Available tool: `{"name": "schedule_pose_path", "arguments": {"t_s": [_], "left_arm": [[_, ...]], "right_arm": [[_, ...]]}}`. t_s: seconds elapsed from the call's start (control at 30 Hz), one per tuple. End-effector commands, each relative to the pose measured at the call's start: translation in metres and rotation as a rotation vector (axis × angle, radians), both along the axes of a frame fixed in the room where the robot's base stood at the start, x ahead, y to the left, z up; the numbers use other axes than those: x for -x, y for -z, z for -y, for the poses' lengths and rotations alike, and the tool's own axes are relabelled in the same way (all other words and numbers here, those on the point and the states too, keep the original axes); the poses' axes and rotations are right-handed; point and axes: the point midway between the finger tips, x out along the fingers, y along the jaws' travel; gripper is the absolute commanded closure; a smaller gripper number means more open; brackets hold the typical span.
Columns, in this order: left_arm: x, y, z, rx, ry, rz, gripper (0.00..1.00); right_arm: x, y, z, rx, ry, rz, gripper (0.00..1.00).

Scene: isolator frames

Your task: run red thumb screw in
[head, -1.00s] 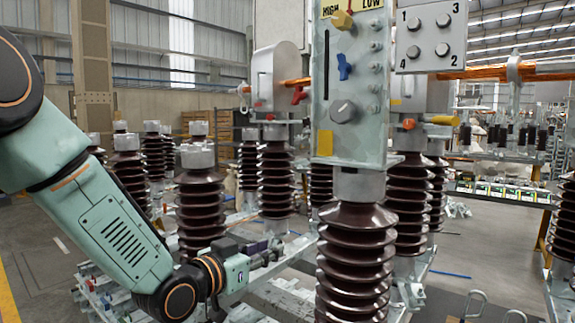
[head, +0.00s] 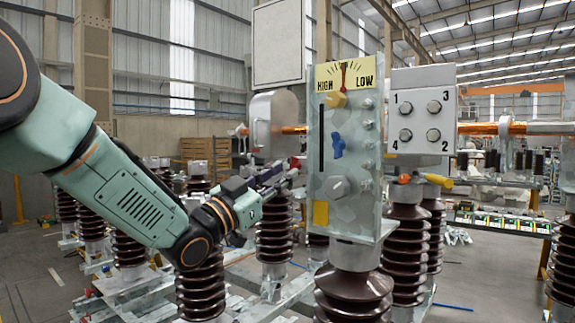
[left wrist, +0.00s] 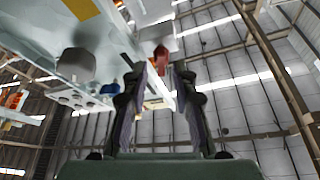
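The red thumb screw (left wrist: 161,59) shows in the left wrist view, in line with the gap between my left fingertips and at or just beyond them. Whether they touch it I cannot tell. My left gripper (left wrist: 163,72) has its two fingers apart. My right gripper is not in view.
Brown ribbed insulators (head: 354,300) stand below and around.

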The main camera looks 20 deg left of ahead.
Motion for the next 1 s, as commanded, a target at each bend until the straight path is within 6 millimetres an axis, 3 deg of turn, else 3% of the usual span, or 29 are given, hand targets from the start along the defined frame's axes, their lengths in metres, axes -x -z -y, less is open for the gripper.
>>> {"name": "schedule_pose_path", "arguments": {"t_s": [0.2,0.57,0.87,1.0], "left_arm": [[-0.019,-0.009,0.009,-0.001,-0.002,0.0,0.72],[-0.022,-0.009,0.011,0.001,-0.001,-0.001,0.73],[-0.022,-0.009,0.011,0.001,-0.001,-0.001,0.99],[-0.022,-0.009,0.011,0.001,-0.001,-0.001,1.0]], "right_arm": [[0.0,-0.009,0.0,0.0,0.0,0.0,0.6],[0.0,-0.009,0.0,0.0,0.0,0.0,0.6],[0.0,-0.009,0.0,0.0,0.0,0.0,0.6],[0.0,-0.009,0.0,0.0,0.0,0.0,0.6]]}}
